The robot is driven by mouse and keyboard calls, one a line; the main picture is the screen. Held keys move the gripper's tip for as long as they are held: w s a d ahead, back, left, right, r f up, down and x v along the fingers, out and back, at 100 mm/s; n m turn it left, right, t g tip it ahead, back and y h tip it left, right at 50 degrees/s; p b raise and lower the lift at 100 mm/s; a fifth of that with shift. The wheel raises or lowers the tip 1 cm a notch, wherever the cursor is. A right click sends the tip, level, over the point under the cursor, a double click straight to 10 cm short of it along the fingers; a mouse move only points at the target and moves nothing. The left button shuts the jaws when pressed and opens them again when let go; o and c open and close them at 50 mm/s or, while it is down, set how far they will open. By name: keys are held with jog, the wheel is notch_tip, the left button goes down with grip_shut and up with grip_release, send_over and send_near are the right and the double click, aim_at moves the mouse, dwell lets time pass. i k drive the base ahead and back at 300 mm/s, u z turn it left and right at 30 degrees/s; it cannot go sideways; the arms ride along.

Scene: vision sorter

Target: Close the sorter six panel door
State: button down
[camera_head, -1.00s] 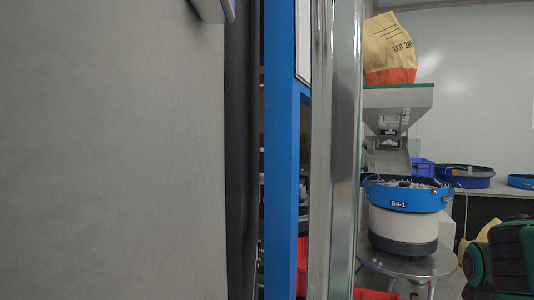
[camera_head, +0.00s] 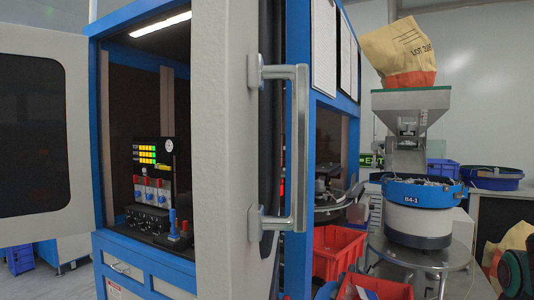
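The sorter is a blue and light grey cabinet (camera_head: 128,244) with its inside open to view. One door panel (camera_head: 45,180), grey with a dark window, stands open at the left. Another grey door panel (camera_head: 222,170) stands open close in front of me, seen at a steep angle. A silver D-shaped handle (camera_head: 301,145) is fixed to it and faces right. I cannot tell which of the two is the door named in the task. My gripper is not in view, and nothing visible touches the handle.
Inside the cabinet are a control block with lit buttons (camera_head: 147,154) and red-topped levers. To the right are red bins (camera_head: 338,250), a blue-rimmed bowl feeder (camera_head: 420,210) on a round metal table, and a hopper with a yellow bag (camera_head: 398,50). A green and black object (camera_head: 512,272) sits at the lower right.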

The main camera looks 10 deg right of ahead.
aim_at(238, 72)
jog(key=z, duration=0.05)
jog(key=k, duration=1.75)
jog(key=u, duration=0.4)
jog(key=i, duration=1)
jog(key=u, duration=0.3)
jog(key=k, duration=0.75)
jog(key=z, duration=0.3)
